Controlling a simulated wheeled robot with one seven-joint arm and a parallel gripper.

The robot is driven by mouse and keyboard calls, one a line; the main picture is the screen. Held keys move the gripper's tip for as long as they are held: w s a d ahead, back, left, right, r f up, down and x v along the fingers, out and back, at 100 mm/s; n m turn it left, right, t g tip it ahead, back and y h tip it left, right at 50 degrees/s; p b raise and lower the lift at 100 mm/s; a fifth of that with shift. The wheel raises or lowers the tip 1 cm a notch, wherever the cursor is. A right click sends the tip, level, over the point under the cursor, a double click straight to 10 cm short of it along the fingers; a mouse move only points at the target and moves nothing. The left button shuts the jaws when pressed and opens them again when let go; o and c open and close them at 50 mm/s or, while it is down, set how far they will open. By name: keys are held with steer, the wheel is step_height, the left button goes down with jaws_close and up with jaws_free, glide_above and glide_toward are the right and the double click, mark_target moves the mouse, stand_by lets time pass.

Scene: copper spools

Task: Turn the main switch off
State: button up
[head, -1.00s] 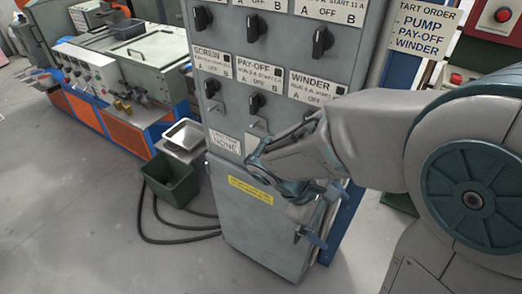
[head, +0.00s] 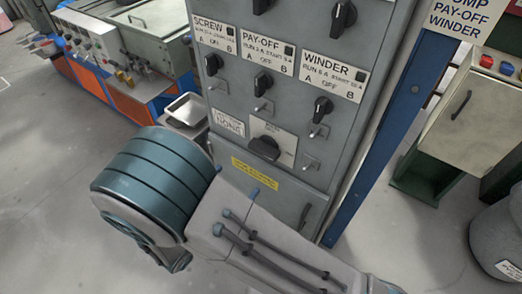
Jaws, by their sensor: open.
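A grey control cabinet (head: 228,104) stands upright in the middle of the head view. A large black rotary switch (head: 264,148) sits on a pale plate (head: 285,140) low on its face, below the smaller knobs. It looks like the main switch, but its plate's lettering is too small to read. Its handle lies nearly level, tilted slightly down to the right. My arm crosses the lower part of the view, in front of the cabinet's lower door. My gripper is not in view.
Black knobs for SCREW (head: 213,65), PAY-OFF (head: 262,83) and WINDER (head: 322,109) are above the switch. A yellow label (head: 263,173) is below it. A blue post (head: 375,150) borders the cabinet's right side. Grey floor is open at the left.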

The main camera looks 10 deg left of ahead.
mark_target(261, 153)
steer(key=p+x, duration=0.2)
steer(key=x, duration=1)
steer(key=shift+w+d, duration=0.15)
steer(key=shift+d, duration=0.05)
steer(key=c, duration=0.9)
steer(key=shift+o, duration=0.2)
